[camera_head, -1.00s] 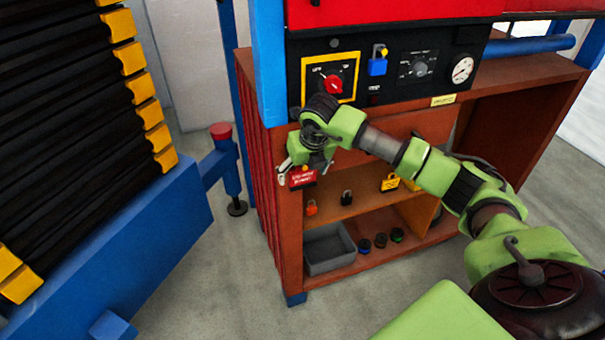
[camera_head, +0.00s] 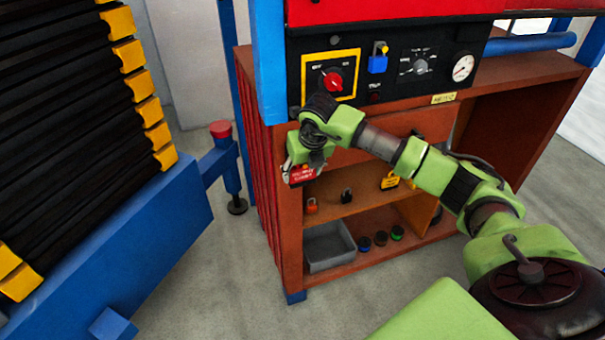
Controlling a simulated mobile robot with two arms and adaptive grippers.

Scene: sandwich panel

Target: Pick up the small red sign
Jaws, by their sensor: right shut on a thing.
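The small red sign (camera_head: 303,174) with white lettering shows in the head view, in front of the upper left of the open shelf. My right gripper (camera_head: 295,172) is shut on the red sign at its left part. My right arm reaches in from the right, and its wrist hides part of the cabinet front behind it. My left gripper is not in view.
Below are a grey bin (camera_head: 329,245) and several round buttons. A control panel with a red knob (camera_head: 333,80) is above. A blue frame (camera_head: 150,250) stands at left.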

